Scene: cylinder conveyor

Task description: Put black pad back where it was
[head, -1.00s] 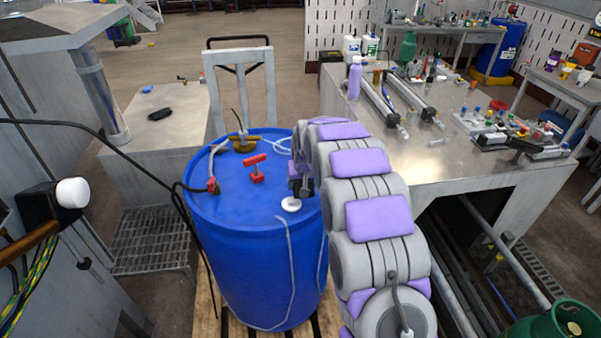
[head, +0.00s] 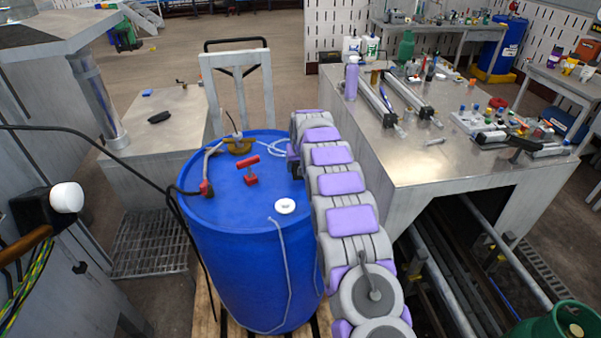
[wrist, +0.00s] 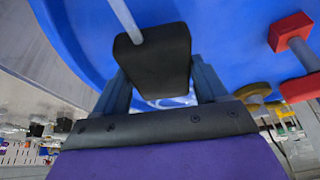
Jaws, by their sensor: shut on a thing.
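A black pad (wrist: 155,62) is between the two fingers of my gripper (wrist: 160,84) in the wrist view. The fingers press on its two sides. The pad is in front of the blue drum, and I cannot tell whether it touches it. A pale rod or hose crosses in front of or meets the pad's top edge. In the head view my gripper (head: 295,166) is near the right rim of the blue drum (head: 265,255), mostly hidden by my arm.
The drum top carries a red T-handle (head: 249,172), a white cap (head: 285,206) and hoses. A dark object (head: 159,117) lies on a grey box at left. A metal workbench (head: 450,170) at right holds rails and several small items.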

